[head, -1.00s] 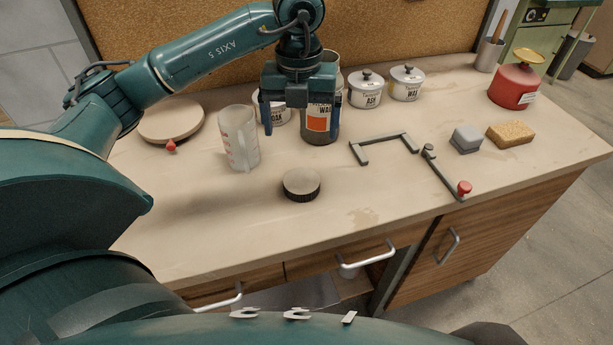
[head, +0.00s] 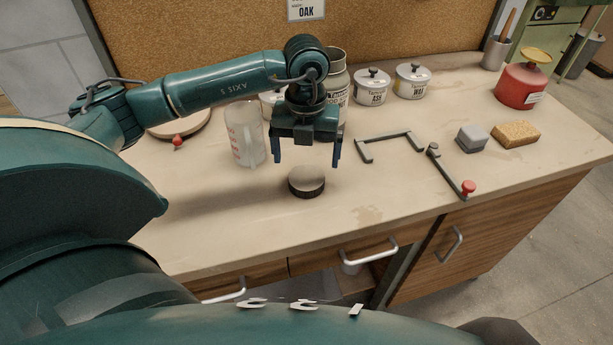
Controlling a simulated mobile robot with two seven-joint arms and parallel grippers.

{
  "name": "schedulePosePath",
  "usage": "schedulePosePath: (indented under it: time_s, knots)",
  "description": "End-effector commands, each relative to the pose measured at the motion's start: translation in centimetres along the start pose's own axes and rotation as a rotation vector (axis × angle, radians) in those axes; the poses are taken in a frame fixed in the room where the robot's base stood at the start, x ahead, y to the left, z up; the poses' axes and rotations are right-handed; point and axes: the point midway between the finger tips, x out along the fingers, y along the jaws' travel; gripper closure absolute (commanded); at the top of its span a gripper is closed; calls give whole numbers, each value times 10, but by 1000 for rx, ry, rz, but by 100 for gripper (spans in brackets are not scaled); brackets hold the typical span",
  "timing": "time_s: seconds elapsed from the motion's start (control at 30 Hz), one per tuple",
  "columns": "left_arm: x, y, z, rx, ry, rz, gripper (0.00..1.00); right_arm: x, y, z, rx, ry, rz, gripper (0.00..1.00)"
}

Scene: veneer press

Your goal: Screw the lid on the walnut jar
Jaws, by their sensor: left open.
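My left gripper (head: 307,162) is open and empty, pointing down, just above and behind the lid in the picture, with one finger to each side. I cannot tell its exact height. An open-topped jar (head: 338,72), which seems to be the walnut jar, stands behind the gripper. Its mouth and part of its label show; the gripper and wrist hide most of its lower body. My right gripper is not in view.
A clear measuring jug (head: 244,136) stands left of the gripper. White lidded tins, one marked ASH (head: 371,88), stand behind. A grey bracket (head: 388,146), a red-knobbed crank (head: 452,172), a grey block (head: 471,139) and a sponge (head: 515,134) lie right. The front worktop is clear.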

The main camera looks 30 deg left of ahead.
Motion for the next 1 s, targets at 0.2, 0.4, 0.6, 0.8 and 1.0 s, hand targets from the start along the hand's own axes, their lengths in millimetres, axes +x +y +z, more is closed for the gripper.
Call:
schedulePosePath:
  time_s: [0.2, 0.4, 0.6, 0.8, 1.0]
  knots:
    - [0, 0, 0, 0, 0, 0, 8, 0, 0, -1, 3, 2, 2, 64]
    - [23, -1, -1, 0, 5, 3, 8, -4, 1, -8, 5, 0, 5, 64]
    - [48, -2, -1, -1, 1, 1, 8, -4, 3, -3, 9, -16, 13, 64]
    - [52, -2, 0, 0, 0, -1, 8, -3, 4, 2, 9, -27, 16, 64]
    - [52, -2, 0, 0, 0, 0, 9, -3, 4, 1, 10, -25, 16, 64]
